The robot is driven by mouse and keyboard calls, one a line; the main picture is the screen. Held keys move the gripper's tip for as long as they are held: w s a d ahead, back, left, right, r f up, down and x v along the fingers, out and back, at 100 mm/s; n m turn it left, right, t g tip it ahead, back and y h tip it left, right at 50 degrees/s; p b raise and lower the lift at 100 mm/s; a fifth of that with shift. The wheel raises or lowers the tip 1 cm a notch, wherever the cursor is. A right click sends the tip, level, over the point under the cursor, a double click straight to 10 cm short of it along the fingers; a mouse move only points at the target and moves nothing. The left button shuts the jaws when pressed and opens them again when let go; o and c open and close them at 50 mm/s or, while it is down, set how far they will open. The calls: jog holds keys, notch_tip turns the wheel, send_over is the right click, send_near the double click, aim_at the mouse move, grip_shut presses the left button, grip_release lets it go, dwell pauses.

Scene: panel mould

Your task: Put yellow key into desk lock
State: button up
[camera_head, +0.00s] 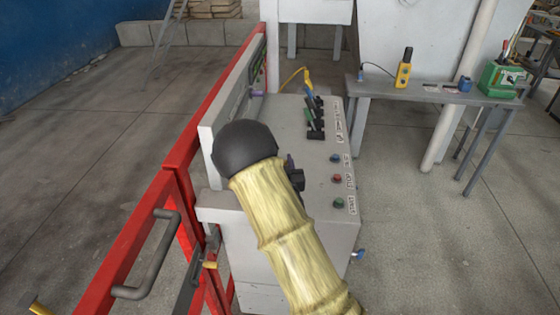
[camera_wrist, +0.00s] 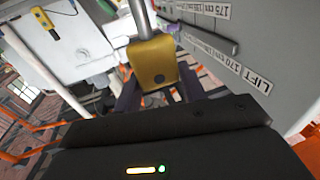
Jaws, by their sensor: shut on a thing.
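In the wrist view my gripper (camera_wrist: 157,82) is shut on the yellow key (camera_wrist: 152,58). The key's thick yellow head, with a small dark round hole, sits between the two dark purplish fingers. A grey metal shaft shows beyond the head, towards the top of the view. A blue-handled piece (camera_head: 358,254) sticks out of the desk's lower right side. I cannot tell which part is the desk lock.
A red rail (camera_head: 145,225) with a grey handle runs along the desk's left. A grey side table (camera_head: 430,90) holds a yellow pendant control (camera_head: 404,68) and a green box (camera_head: 500,80). In the wrist view, a grey labelled panel (camera_wrist: 235,45) is close on the right.

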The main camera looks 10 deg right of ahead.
jog(key=shift+w+f+b, duration=0.1)
jog(key=shift+b, duration=0.25)
jog(key=shift+f+h+b, duration=0.15)
jog(key=shift+h+b, duration=0.15)
notch_tip(320, 180, down, 5)
jog(key=b, duration=0.5)
jog(key=shift+f, duration=0.2)
jog(key=shift+m+b, duration=0.3)
jog(key=shift+b, duration=0.8)
dwell(1.2)
jog(key=shift+f+b, duration=2.05)
jog(key=shift+b, duration=0.2)
jog(key=o, duration=1.1)
jog(key=shift+c, duration=0.2)
